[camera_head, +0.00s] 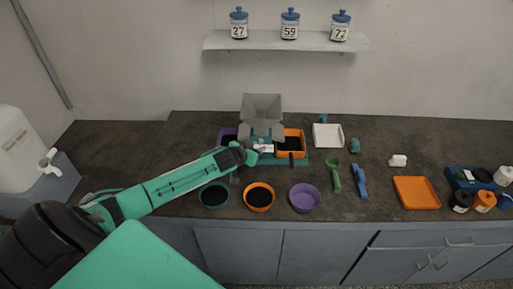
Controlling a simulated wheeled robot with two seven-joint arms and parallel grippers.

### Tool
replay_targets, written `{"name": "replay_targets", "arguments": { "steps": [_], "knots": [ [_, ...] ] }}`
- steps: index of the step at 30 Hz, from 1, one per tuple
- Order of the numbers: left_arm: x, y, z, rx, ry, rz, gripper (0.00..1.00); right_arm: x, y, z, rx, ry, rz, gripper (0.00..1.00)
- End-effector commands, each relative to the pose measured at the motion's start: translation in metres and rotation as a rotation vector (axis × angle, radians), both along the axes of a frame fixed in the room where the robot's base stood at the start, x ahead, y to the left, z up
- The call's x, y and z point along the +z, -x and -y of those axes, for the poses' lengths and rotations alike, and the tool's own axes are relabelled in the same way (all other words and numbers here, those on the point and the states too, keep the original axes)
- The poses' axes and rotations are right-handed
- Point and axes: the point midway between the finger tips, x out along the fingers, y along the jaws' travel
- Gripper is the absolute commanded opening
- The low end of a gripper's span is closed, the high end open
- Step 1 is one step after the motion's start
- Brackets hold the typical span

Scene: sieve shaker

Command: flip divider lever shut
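The sieve shaker stands at the back middle of the counter, with a grey open hopper (262,103) on a teal base (302,162). A purple bin (229,134) shows at its left and an orange bin (290,133) with dark contents at its right. My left gripper (264,148) is at the front of the shaker, below the hopper and between the two bins. Its fingers are too small to tell open from shut. I cannot make out the divider lever; the gripper and arm cover part of the shaker's front. My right gripper is not in view.
In front stand a teal bowl (214,195), an orange bowl (259,197) and a purple bowl (305,198). Right of them lie a green scoop (333,176) and a blue scoop (359,181). A white tray (328,136) and an orange tray (416,192) are further right.

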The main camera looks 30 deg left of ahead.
Motion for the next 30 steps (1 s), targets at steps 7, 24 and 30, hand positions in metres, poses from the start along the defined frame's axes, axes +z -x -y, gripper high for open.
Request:
{"name": "replay_targets", "arguments": {
  "steps": [7, 24, 30],
  "knots": [
    [0.0001, 0.0001, 0.0007, -0.001, 0.001, 0.000, 0.00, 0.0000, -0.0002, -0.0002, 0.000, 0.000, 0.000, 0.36],
    [0.0017, 0.0000, -0.0040, -0.145, 0.000, 0.004, 0.00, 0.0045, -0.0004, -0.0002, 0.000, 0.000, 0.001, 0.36],
    [0.0017, 0.0010, -0.0062, -0.180, 0.003, 0.006, 0.00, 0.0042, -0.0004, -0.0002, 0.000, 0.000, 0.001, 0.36]
  ]
}}
